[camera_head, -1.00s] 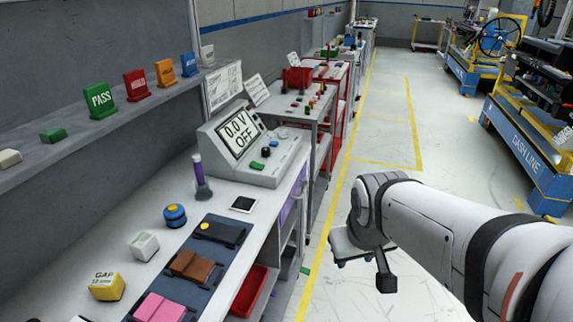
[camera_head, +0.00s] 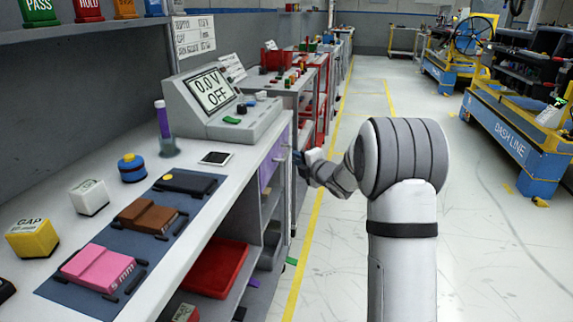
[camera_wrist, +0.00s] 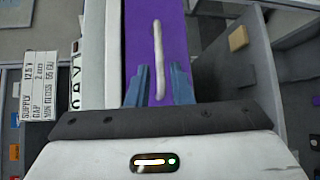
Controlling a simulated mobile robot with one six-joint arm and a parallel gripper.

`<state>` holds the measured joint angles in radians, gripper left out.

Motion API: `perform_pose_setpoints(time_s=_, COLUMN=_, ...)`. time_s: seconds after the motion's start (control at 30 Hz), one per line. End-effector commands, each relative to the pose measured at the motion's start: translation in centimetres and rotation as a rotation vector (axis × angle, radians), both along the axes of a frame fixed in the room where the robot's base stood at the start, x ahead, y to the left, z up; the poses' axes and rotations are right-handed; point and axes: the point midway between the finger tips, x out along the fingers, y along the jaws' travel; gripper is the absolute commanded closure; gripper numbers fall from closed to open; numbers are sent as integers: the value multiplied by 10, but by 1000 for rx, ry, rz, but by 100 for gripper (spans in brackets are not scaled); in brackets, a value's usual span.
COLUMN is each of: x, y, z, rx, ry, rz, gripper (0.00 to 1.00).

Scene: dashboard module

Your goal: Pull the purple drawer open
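The purple drawer (camera_head: 273,163) is in the side of the white workbench, below the meter, and its front looks flush with the bench. In the wrist view its purple front (camera_wrist: 175,40) fills the upper middle, with a pale bar handle (camera_wrist: 158,50) running up and down in the picture. My gripper (camera_head: 301,158) is just right of the drawer front. In the wrist view my gripper (camera_wrist: 161,82) is open, one blue finger on each side of the handle's lower end. I cannot tell whether the fingers touch the handle.
The grey meter (camera_head: 222,105) stands on the workbench (camera_head: 190,225). Below the top are open shelves with a red bin (camera_head: 218,268). A red cart (camera_head: 318,90) stands farther back.

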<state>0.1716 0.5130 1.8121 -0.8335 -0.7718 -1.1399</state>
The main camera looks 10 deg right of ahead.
Motion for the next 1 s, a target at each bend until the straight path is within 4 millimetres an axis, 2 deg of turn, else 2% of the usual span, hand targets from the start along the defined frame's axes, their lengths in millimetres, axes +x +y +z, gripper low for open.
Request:
perform_pose_setpoints(time_s=0.5, x=63, y=26, z=-11, rx=-4, ry=-7, rz=8, gripper=80)
perform_pose_setpoints(time_s=0.63, x=70, y=29, z=-11, rx=-4, ry=-7, rz=7, gripper=80)
perform_pose_setpoints(time_s=0.9, x=71, y=29, z=-11, rx=-2, ry=-5, rz=6, gripper=80)
perform_pose_setpoints(time_s=1.0, x=71, y=29, z=-11, rx=-2, ry=-6, rz=5, gripper=88)
